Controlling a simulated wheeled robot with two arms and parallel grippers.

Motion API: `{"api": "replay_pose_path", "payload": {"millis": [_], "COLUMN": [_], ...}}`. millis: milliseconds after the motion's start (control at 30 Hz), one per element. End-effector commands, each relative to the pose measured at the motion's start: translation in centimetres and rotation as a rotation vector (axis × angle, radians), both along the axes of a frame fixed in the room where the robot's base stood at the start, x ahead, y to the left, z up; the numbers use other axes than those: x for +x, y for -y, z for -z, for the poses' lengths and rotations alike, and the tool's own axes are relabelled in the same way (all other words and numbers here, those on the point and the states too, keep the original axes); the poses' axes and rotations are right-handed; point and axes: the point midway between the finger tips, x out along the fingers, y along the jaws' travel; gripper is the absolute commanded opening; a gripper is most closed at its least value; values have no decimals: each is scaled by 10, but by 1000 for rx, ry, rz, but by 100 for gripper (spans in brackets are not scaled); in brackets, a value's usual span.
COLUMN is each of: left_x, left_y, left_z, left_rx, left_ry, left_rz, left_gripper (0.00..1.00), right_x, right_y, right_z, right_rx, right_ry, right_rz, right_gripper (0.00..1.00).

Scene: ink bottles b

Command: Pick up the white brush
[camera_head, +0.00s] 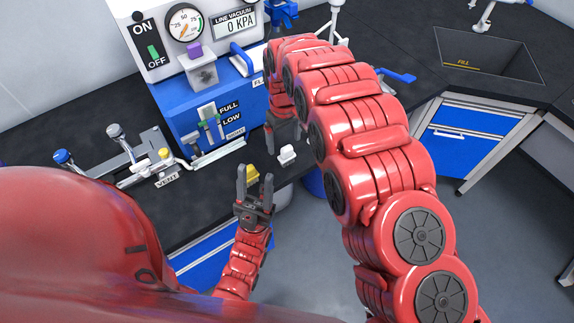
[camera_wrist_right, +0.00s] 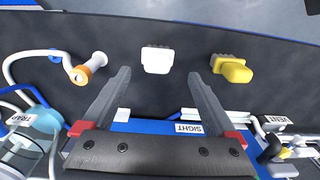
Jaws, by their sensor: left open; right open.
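The white brush (camera_head: 287,154) lies on the black counter near its front edge. It also shows in the right wrist view (camera_wrist_right: 157,60), between and just beyond my right gripper's fingertips (camera_wrist_right: 158,74). My right gripper is open and empty, with the brush centred ahead of it. In the head view the right gripper (camera_head: 283,134) is just behind the brush, partly hidden by my right arm. My left gripper (camera_head: 255,178) is open and empty, in front of the counter edge, below and left of the white brush.
A yellow brush (camera_head: 253,173) lies left of the white one and shows in the wrist view (camera_wrist_right: 233,68). An orange-and-white fitting (camera_wrist_right: 90,68) is on the white brush's other side. The blue-and-white vacuum panel (camera_head: 176,100) stands behind. Valves labelled VENT (camera_head: 166,181) are at left.

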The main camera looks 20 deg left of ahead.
Motion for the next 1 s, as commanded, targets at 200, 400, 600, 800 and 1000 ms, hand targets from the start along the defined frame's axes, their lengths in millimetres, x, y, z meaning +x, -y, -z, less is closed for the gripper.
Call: {"api": "replay_pose_path", "payload": {"millis": [200, 400, 600, 800, 1000], "left_x": [0, 0, 0, 0, 0], "left_y": [0, 0, 0, 0, 0], "left_z": [-9, -23, -35, -38, -37], "left_rx": [0, 0, 0, 0, 0], "left_ry": [2, 2, 2, 1, 1], "left_rz": [0, 0, 0, 0, 0], "left_gripper": [50, 50, 50, 50, 50], "right_x": [-1, 0, 2, 2, 2], "right_y": [1, 4, 7, 7, 7], "right_z": [20, 33, 57, 70, 71], "right_rx": [-3, -5, -2, -2, -2], "right_ry": [-4, -4, -2, 0, 0], "right_rz": [0, -1, 0, -1, 0], "right_gripper": [92, 92, 92, 92, 89]}}
